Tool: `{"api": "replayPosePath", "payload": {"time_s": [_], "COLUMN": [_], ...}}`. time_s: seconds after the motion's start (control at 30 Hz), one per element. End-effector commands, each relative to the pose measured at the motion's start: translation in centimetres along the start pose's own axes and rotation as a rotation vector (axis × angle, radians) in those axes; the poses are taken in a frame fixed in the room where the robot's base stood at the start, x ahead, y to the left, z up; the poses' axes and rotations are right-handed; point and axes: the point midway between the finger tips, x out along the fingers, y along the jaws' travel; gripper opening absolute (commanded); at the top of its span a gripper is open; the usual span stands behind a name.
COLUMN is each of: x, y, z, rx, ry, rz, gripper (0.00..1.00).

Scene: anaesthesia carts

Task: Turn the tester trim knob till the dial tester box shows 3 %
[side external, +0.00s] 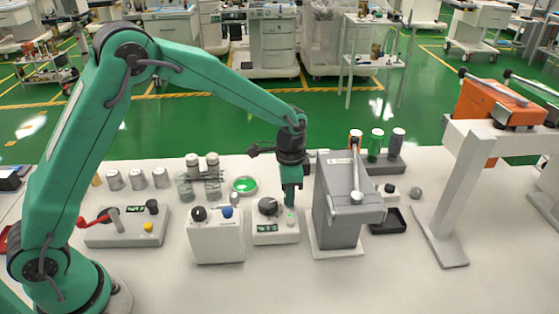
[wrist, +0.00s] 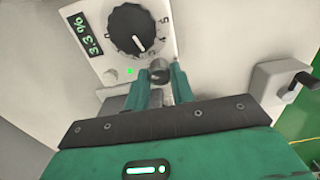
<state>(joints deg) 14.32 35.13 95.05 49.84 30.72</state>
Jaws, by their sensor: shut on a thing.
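The dial tester box (side external: 275,229) is a small white box on the bench, left of a tall grey unit. In the wrist view its display (wrist: 83,35) appears turned and reads about 3.3 %. Its large black dial knob (wrist: 133,29) has a white pointer line and printed numbers around it. The small grey trim knob (wrist: 160,67) sits near a lit green lamp (wrist: 130,72). My gripper (side external: 290,201) points down over the box's right side; in the wrist view its green fingers (wrist: 161,80) are shut on the trim knob from both sides.
The tall grey lever unit (side external: 340,205) stands close to the right of the box. Another white knob box (side external: 215,238) stands close on its left. A green dish (side external: 244,185) and several metal-capped jars lie behind. The bench front is clear.

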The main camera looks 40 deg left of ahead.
Motion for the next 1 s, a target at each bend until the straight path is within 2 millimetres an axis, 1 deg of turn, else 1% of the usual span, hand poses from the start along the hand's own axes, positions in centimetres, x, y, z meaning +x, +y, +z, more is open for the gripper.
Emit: {"api": "replayPosePath", "payload": {"time_s": [0.4,0.6,0.8,1.0], "x": [-0.07,-0.08,-0.09,-0.09], "y": [-0.01,0.0,0.01,0.01], "z": [-0.03,-0.03,-0.03,-0.03], "rx": [0.397,0.569,0.697,0.767], "ry": [0.001,0.001,0.001,0.001], "rz": [-0.001,-0.001,-0.001,-0.002], "gripper": [0.01,0.01,0.01,0.01]}}
